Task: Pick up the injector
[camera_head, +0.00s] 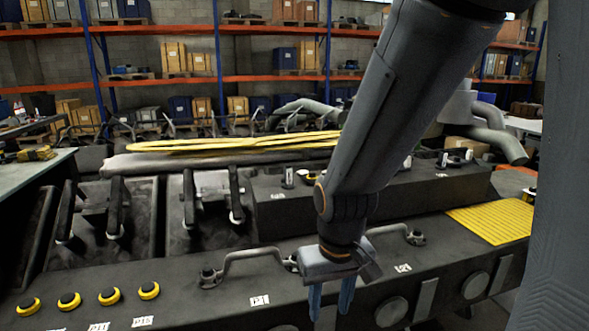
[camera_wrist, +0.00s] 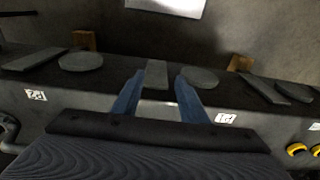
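My gripper (camera_head: 331,303) hangs from my arm in front of the engine block's near side, its two blue fingers pointing down. In the wrist view the fingers of my gripper (camera_wrist: 159,82) stand apart with nothing visibly held between them. A small light patch shows low between them. I cannot tell for sure which part is the injector. Small upright metal cylinders, one of them here (camera_head: 288,176), stand on the block's raised rear part. Several yellow-and-black ringed round parts, such as this one (camera_head: 109,296), sit on the near top at left.
The dark engine block (camera_head: 215,296) carries curved grab handles (camera_head: 250,253) near my gripper. A yellow grid plate (camera_head: 492,220) lies at right. A yellow coil of hose or cable (camera_head: 220,146) lies behind. Storage racks (camera_head: 170,82) line the back. A workbench (camera_head: 30,172) stands at left.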

